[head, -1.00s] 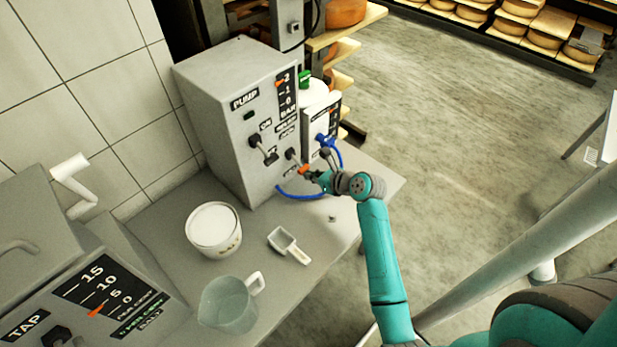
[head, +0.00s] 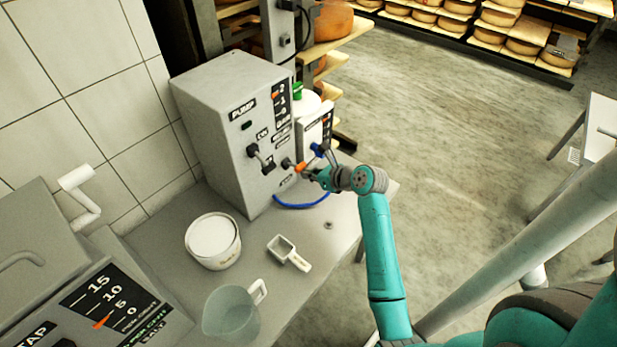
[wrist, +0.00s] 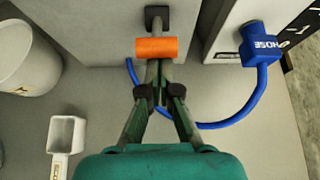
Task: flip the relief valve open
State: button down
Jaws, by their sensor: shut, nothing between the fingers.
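The relief valve is a short lever with an orange grip (head: 300,167) on the front of the grey pump box (head: 215,120), low and right. It sticks out roughly level from its dark mount. In the wrist view the orange grip (wrist: 156,47) lies crosswise just beyond my fingertips, with the mount (wrist: 157,17) behind it. My gripper (head: 312,173) is shut and empty, with its fingertips (wrist: 158,88) close together at or just under the grip. I cannot tell whether they touch it.
A blue hose (wrist: 240,108) loops beside my fingers from its connector (wrist: 262,47). A black-handled lever (head: 258,155) is left of the valve. A white tub (head: 212,240), a scoop (head: 288,252) and a clear jug (head: 231,315) stand on the counter (head: 335,262).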

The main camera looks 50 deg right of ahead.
jog(key=shift+r, duration=0.15)
jog(key=shift+r, duration=0.65)
